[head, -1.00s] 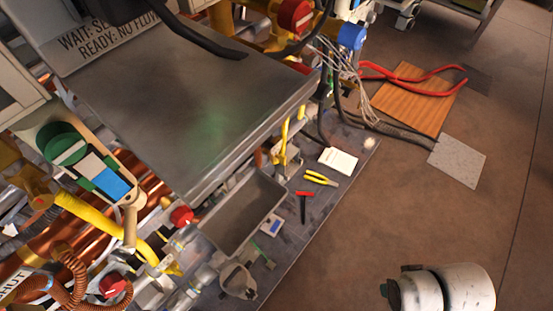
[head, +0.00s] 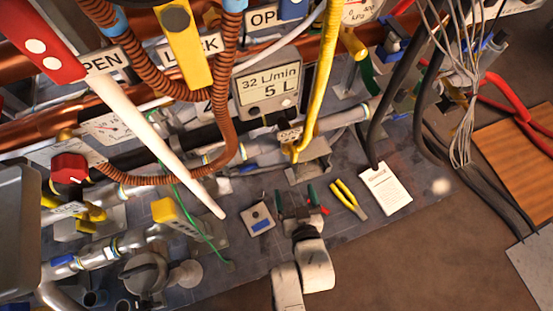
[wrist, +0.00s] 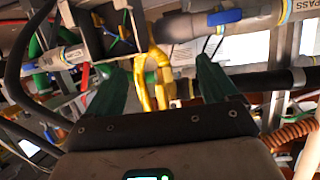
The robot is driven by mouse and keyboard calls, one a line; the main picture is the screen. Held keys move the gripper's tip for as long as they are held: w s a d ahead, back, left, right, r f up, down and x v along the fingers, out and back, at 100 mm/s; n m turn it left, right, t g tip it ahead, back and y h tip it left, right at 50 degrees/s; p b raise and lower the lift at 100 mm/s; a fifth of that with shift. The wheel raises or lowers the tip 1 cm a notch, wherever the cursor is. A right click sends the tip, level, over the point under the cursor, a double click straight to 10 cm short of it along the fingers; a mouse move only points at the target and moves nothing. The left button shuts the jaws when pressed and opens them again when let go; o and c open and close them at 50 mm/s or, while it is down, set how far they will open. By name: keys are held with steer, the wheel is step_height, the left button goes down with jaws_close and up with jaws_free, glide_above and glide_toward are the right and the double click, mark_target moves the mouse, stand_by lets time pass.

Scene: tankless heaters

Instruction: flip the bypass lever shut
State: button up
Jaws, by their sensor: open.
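My gripper (head: 297,196) is open, with dark green fingers, low over the grey bench in the head view. In the wrist view its fingers (wrist: 160,68) stand apart, with a yellow looped piece (wrist: 155,85) showing between and beyond them. I cannot tell if they touch it. In the head view a small tag (head: 288,135) hangs by the lower end of a yellow hose (head: 318,85). I cannot tell for sure which part is the bypass lever.
Copper coils, a flow display (head: 268,88), a red knob (head: 69,168) and a long white handle (head: 150,135) crowd the left and back. Yellow pliers (head: 348,198), a white notepad (head: 385,188) and a small grey box (head: 258,218) lie near my gripper. Dark cables (head: 425,110) hang at right.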

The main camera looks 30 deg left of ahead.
mark_target(249, 170)
steer(key=s+a+f+n+y+b, duration=0.2)
steer(key=s+a+f+y+b, duration=0.3)
steer(key=a, duration=0.3)
steer(key=shift+t, duration=0.3)
steer(key=b+x, duration=0.2)
steer(key=x, duration=0.1)
steer(key=b+x, duration=0.1)
steer(key=x, duration=0.1)
steer(key=shift+w+f, duration=0.15)
steer(key=shift+f, duration=0.15)
steer(key=shift+w+a+r, duration=0.15)
steer(key=shift+w+a, duration=0.05)
steer(key=shift+a, duration=0.05)
steer(key=shift+x, duration=2.2)
steer(key=shift+a, duration=0.1)
steer(key=shift+c, duration=0.4)
steer(key=c, duration=1.4)
steer(key=shift+r, duration=0.1)
steer(key=shift+c, duration=0.2)
